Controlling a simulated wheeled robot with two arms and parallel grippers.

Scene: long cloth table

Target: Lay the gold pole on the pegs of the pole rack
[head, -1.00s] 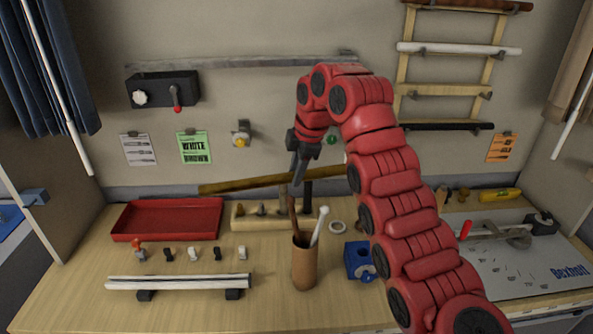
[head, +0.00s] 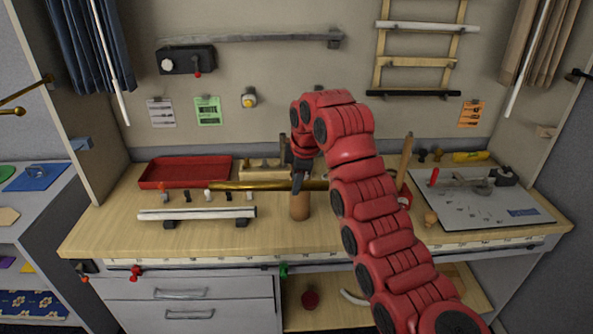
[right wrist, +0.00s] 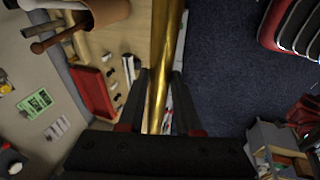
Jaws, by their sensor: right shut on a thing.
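The gold pole (head: 250,185) is nearly level in the head view, above the front part of the table and across the front of the wooden cup. My right gripper (head: 298,183) is shut on it. In the right wrist view the gold pole (right wrist: 166,45) runs between the fingers of my right gripper (right wrist: 158,78). My red arm hides part of the pole's right side. The pole rack (head: 378,75) is a wooden ladder on the back wall, right of the gripper. My left gripper is out of view.
A red tray (head: 185,171), a white rod on dark supports (head: 197,213) and the wooden cup (head: 300,208) are on the table. A grey board with tools (head: 485,205) lies at the right. Side panels close in both ends. A grey bar (head: 255,37) crosses the wall.

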